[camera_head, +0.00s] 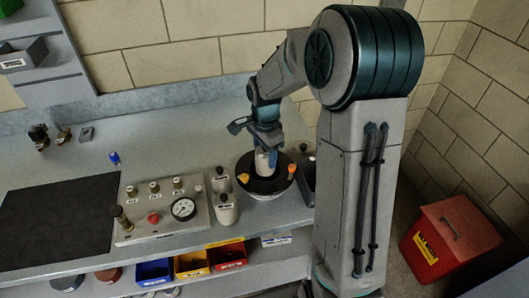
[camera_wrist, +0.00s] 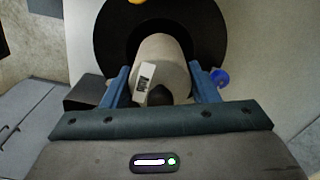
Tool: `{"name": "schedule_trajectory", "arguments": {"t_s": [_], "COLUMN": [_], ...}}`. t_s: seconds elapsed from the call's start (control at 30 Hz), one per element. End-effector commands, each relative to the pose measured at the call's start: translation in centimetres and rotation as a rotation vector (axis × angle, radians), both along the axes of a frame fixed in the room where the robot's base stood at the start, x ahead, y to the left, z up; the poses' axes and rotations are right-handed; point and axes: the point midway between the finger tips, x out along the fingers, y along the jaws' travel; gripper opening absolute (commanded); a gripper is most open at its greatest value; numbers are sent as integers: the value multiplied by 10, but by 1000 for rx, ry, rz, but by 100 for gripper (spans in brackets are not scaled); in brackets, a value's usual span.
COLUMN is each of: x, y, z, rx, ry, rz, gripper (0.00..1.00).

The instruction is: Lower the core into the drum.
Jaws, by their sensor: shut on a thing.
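The core is a pale beige cylinder (camera_wrist: 165,58) with a white label and a dark knob at its near end. My gripper (camera_wrist: 163,88) is shut on it, with one blue finger on each side. The core also shows in the head view (camera_head: 262,162), upright below my gripper (camera_head: 268,157). The drum (camera_head: 262,187) is a round pale vessel with a wide black top, on the right end of the bench. In the wrist view the drum's black ring (camera_wrist: 112,28) surrounds the core's far end over a dark opening. I cannot tell how deep the core sits.
A dark box (camera_head: 308,172) stands close right. A black mat (camera_head: 58,220) lies far left.

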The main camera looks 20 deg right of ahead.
Motion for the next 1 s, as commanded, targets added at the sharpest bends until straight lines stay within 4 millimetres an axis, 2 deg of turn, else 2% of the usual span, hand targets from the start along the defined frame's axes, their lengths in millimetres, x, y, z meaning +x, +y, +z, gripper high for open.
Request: {"name": "schedule_trajectory", "arguments": {"t_s": [0.8, 1.0], "x": [0, 0], "y": [1, 0], "z": [-56, -60], "rx": [0, 0], "ry": [0, 0], "rz": [2, 1], "gripper": [22, 22]}}
